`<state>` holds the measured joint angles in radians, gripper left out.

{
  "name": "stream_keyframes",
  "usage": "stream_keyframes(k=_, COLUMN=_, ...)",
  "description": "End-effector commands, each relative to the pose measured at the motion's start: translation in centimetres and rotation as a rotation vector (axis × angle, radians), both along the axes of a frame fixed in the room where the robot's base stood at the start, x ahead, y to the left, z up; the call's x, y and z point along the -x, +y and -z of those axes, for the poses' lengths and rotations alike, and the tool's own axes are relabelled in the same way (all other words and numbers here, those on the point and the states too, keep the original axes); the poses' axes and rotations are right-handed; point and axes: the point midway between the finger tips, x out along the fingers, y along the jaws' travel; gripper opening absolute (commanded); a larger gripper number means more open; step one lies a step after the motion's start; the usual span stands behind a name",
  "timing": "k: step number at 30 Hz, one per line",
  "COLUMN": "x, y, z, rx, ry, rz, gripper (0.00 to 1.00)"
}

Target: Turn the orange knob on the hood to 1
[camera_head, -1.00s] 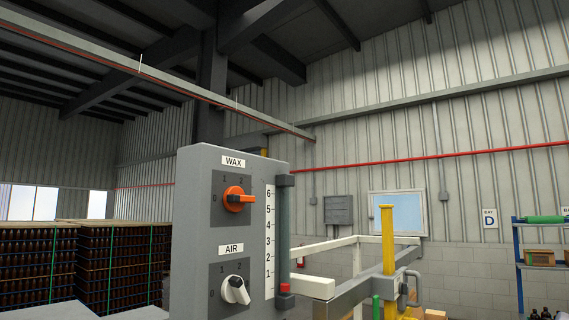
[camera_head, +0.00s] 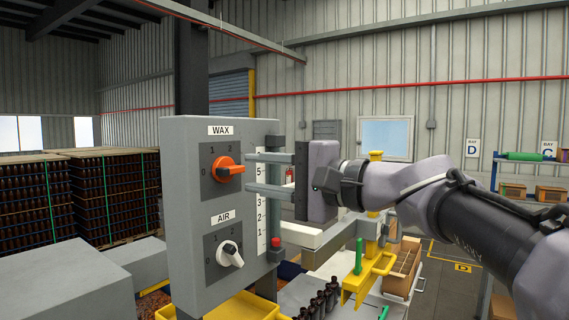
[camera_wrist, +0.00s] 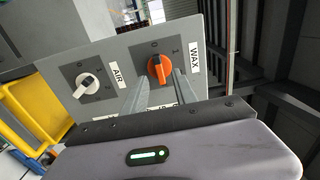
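The orange knob (camera_head: 226,168) sits under the WAX label on the grey hood panel (camera_head: 190,270). Its bar lies about level, with the 0 mark at its left and 1 and 2 above. My gripper (camera_head: 248,172) is open, its two fingers one above the other just right of the knob and pointing at it. In the wrist view the orange knob (camera_wrist: 159,69) shows between and beyond the fingertips (camera_wrist: 161,76). The fingers look empty; I cannot tell whether they touch the knob.
A white AIR knob (camera_head: 229,254) sits below the orange one. A numbered scale (camera_head: 262,200) and a post with a red slider (camera_head: 276,243) stand at the panel's right edge, near my fingers. A yellow stand (camera_head: 371,275), dark bottles (camera_head: 322,300) and a cardboard box (camera_head: 403,265) are at the lower right.

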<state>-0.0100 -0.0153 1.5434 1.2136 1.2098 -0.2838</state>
Motion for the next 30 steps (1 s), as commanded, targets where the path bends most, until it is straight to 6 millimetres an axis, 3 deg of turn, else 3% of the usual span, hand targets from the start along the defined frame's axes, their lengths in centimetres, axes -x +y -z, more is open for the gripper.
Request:
stream_keyframes(k=6, x=-1.7, y=3.0, z=-0.1, rx=0.0, ry=0.001, rz=-0.002, gripper=0.34)
stream_keyframes(k=16, x=-2.0, y=3.5, z=0.0, rx=0.001, ry=0.001, rz=0.0, gripper=0.34)
stream_keyframes(k=21, x=-2.0, y=3.5, z=0.0, rx=0.001, ry=0.001, rz=0.0, gripper=0.02)
stream_keyframes(k=30, x=-2.0, y=3.5, z=0.0, rx=-0.002, ry=0.005, rz=0.0, gripper=0.0)
